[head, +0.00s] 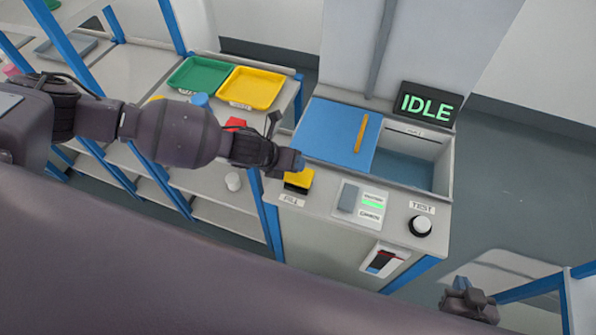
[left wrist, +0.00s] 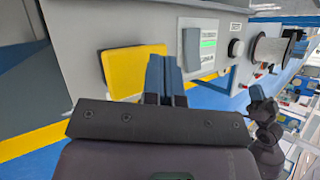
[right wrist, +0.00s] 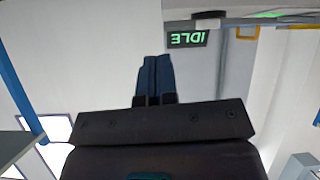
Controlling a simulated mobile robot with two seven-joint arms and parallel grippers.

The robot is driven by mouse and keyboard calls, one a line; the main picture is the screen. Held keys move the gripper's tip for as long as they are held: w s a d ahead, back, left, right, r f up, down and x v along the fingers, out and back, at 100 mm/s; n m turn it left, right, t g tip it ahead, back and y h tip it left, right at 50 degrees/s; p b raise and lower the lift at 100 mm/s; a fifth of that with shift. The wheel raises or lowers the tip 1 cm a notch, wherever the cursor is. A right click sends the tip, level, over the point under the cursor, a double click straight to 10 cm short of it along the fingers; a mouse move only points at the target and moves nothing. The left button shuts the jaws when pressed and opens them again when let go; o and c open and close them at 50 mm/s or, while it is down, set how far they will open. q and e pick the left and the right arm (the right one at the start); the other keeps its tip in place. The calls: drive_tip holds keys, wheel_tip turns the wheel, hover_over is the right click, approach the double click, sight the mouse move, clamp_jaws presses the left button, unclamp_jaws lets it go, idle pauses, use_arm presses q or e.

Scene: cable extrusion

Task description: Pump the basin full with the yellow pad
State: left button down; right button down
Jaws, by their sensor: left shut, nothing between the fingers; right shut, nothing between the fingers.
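The yellow pad (head: 299,179) sits at the front left of the grey test bench, above a label that reads FILL. It also shows in the left wrist view (left wrist: 136,70). My left gripper (head: 300,165) is shut and empty, with its fingertips right at the pad's far edge; I cannot tell whether they touch it. In the left wrist view its fingers (left wrist: 165,75) overlap the pad's right side. The basin (head: 405,170) is partly covered by a blue lid (head: 335,135) with a yellow handle. My right gripper (head: 468,283) is shut and empty, away from the bench at lower right.
A display (head: 427,104) reads IDLE behind the basin. A grey rocker switch (head: 347,198) with a green light and a TEST knob (head: 420,226) are right of the pad. Green (head: 200,76) and yellow (head: 251,88) trays stand on the left table.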

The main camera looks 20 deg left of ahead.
use_arm(q)
drive_tip(key=shift+r, duration=0.15)
use_arm(e)
drive_tip(key=shift+s, duration=0.2)
use_arm(q)
drive_tip(key=shift+r+p, duration=0.25)
drive_tip(key=shift+p, duration=0.05)
wheel_tip(320, 180, up, 2)
drive_tip(key=shift+r+p, duration=0.1)
drive_tip(key=shift+p, duration=0.55)
drive_tip(key=shift+r, duration=1)
use_arm(e)
drive_tip(key=shift+r, duration=0.6)
drive_tip(key=shift+w, duration=0.1)
drive_tip(key=shift+s+f, duration=0.1)
drive_tip(key=shift+s, duration=0.1)
drive_tip(key=shift+s+f, duration=0.15)
drive_tip(key=shift+s, duration=0.1)
